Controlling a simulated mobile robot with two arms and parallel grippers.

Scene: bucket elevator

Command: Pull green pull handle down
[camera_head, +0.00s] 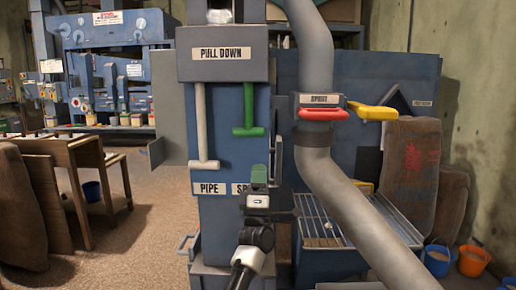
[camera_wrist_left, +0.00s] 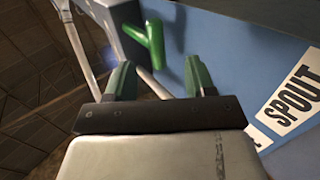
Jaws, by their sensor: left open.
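The green pull handle (camera_head: 249,104) hangs from the box labelled PULL DOWN (camera_head: 221,68) on the blue column. It has an upright rod with a crossbar at its lower end. My left gripper (camera_head: 259,178) is below the crossbar, in front of the column, and apart from the handle. In the left wrist view my left gripper (camera_wrist_left: 160,78) is open and empty, with two green-tipped fingers. The green pull handle (camera_wrist_left: 150,45) shows there beyond the fingertips. My right gripper is not in view.
A longer white handle (camera_head: 203,130) hangs left of the green one. A grey pipe (camera_head: 335,180) with a red handle (camera_head: 323,114) and a yellow handle (camera_head: 373,112) is on the right. A wooden table (camera_head: 60,160) stands at the left.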

